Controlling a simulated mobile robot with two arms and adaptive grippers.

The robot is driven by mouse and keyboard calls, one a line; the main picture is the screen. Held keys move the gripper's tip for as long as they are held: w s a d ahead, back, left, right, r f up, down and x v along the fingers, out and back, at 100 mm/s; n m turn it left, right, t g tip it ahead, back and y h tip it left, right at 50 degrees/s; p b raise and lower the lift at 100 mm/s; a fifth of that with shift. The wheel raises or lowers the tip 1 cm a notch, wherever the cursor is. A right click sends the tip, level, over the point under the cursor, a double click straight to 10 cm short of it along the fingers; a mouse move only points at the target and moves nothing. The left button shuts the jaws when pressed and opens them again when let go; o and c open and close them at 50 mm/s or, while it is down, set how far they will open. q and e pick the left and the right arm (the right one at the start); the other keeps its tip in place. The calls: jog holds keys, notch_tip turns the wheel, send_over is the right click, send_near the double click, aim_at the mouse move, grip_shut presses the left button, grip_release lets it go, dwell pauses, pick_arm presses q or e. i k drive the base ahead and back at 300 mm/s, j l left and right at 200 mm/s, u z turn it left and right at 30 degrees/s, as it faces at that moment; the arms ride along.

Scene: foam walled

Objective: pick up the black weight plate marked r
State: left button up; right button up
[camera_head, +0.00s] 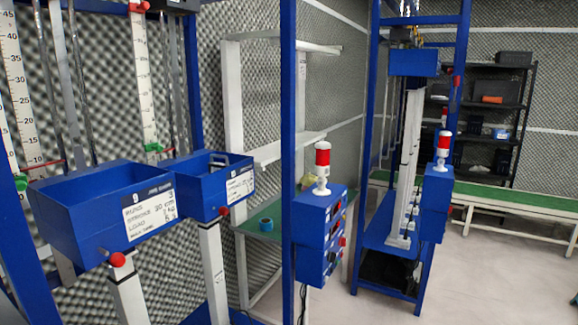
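I cannot make out a black weight plate marked r in the head view. Two blue open-topped boxes with white labels stand at the left, a larger one (85,229) and a smaller one (199,202), each on a white post. I cannot make out what lies inside them. Neither of my grippers can be made out in this view.
A blue upright (288,130) stands close in front. Right of it is a blue control box (317,238) with a red-white lamp (322,168). A blue test frame (462,60), green bench (510,197) and black shelf (500,88) stand farther back. Pale floor (480,280) is clear at right.

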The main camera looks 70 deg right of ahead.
aim_at(213, 167)
jog(key=l+z, duration=0.1)
jog(key=z, duration=1.7)
